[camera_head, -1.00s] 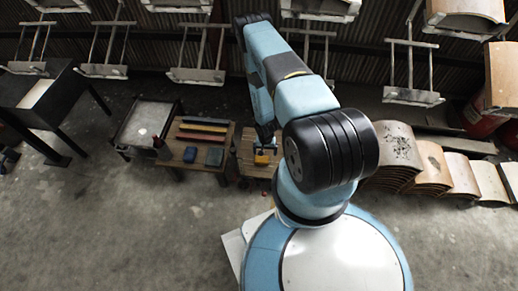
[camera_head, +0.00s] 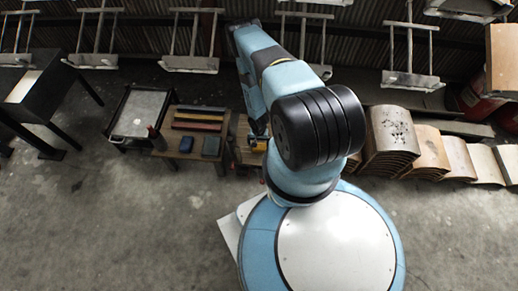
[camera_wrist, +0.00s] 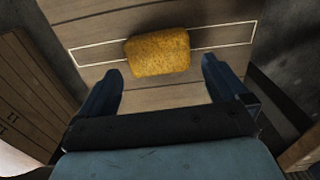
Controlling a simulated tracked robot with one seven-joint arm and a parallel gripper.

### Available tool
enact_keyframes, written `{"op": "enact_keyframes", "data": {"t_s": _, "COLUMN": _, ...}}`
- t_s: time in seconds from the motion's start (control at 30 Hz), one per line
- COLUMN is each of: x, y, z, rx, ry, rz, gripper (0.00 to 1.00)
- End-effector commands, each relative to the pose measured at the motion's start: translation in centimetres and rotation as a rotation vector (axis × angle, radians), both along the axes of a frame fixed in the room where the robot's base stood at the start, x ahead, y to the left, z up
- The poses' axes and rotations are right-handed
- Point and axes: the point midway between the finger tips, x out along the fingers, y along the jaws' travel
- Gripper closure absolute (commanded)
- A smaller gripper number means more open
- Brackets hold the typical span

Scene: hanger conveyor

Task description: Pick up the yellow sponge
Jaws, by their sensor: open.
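The yellow sponge (camera_wrist: 158,52) lies on a wooden surface (camera_wrist: 90,22) with a thin white rectangle outline, seen in the wrist view. My gripper (camera_wrist: 162,85) is open, with its two dark fingers apart on either side below the sponge in the picture. The sponge is not between the fingertips but just beyond them. In the head view the sponge shows as a small yellow patch (camera_head: 258,145), partly hidden by my arm and gripper.
A grey-topped cart (camera_head: 140,114) stands further left. Curved wooden panels (camera_head: 390,135) are stacked on the right. Hangers (camera_head: 190,64) hang behind.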

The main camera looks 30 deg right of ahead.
Motion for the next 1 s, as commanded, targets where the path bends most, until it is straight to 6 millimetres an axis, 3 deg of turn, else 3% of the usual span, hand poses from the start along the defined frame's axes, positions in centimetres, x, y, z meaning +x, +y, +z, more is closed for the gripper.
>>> {"op": "enact_keyframes", "data": {"t_s": 0.5, "x": -0.2, "y": -0.1, "z": -4.9, "rx": -0.001, "ry": -0.001, "rz": 0.000, "gripper": 0.00}}
{"op": "enact_keyframes", "data": {"t_s": 0.8, "x": -0.2, "y": -0.1, "z": -5.2, "rx": -0.001, "ry": -0.001, "rz": 0.001, "gripper": 0.00}}
{"op": "enact_keyframes", "data": {"t_s": 1.0, "x": -0.2, "y": -0.1, "z": -5.2, "rx": -0.001, "ry": -0.001, "rz": 0.001, "gripper": 0.17}}
